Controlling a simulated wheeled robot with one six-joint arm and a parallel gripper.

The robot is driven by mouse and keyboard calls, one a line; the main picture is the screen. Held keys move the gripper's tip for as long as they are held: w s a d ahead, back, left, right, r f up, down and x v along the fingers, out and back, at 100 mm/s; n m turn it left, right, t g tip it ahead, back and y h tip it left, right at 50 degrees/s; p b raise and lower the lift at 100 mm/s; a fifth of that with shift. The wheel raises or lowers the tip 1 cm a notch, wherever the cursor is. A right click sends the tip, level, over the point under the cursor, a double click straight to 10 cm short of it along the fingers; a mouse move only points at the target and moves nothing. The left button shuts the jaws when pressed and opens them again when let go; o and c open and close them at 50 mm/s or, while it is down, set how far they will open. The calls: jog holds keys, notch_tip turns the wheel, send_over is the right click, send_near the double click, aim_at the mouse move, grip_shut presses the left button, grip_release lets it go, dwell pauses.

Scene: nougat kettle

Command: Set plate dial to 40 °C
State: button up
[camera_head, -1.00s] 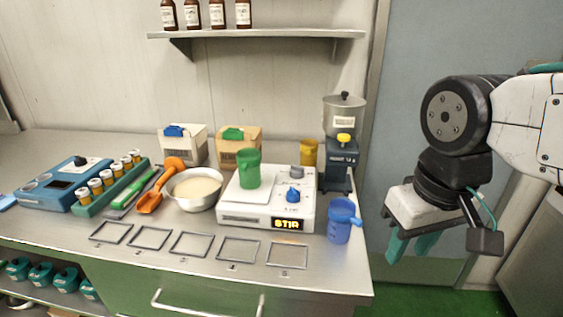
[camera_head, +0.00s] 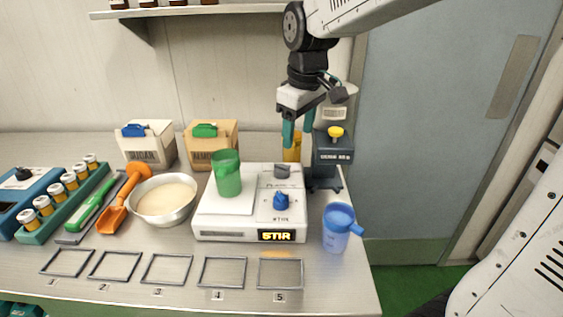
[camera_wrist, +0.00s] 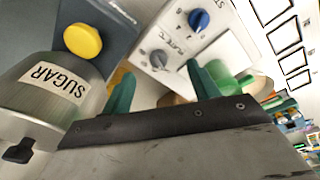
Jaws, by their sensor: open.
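The white stirring hot plate (camera_head: 235,228) stands on the bench with a display reading "STIR". It has a grey dial (camera_head: 282,171) at the back, beside lettering that seems to read "PLATE °C", and a blue dial (camera_head: 281,201) in front. A green beaker (camera_head: 228,174) stands on its plate. My gripper (camera_head: 297,137) is open and empty, fingers pointing down, above and behind the grey dial. In the wrist view the grey dial (camera_wrist: 159,60) and blue dial (camera_wrist: 199,20) lie beyond the two green fingers (camera_wrist: 160,88). The grey dial's exact setting is too small to read.
The grinder-like unit with a yellow knob (camera_head: 335,132) and a sugar hopper (camera_wrist: 40,100) stands close beside my gripper. A blue jug (camera_head: 338,228) is right of the hot plate. A bowl (camera_head: 165,216) is left. Numbered frames (camera_head: 222,286) lie in front.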

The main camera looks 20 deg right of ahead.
aim_at(282, 169)
jog(key=w+f+n, duration=0.1)
jog(key=w, duration=0.1)
jog(key=w+f+g, duration=0.1)
jog(key=w+f, duration=0.1)
jog(key=w+a+f+n, duration=0.1)
jog(key=w, duration=0.1)
jog(key=shift+w+f+n+g, duration=0.2)
jog(key=shift+w+n+g, duration=0.05)
jog(key=shift+n+g, duration=0.05)
jog(key=shift+w+a+f, duration=0.1)
jog(key=shift+w+f, duration=0.05)
jog(key=shift+f, duration=0.15)
notch_tip(282, 169, down, 8)
jog(key=shift+r, duration=0.2)
jog(key=c, duration=1)
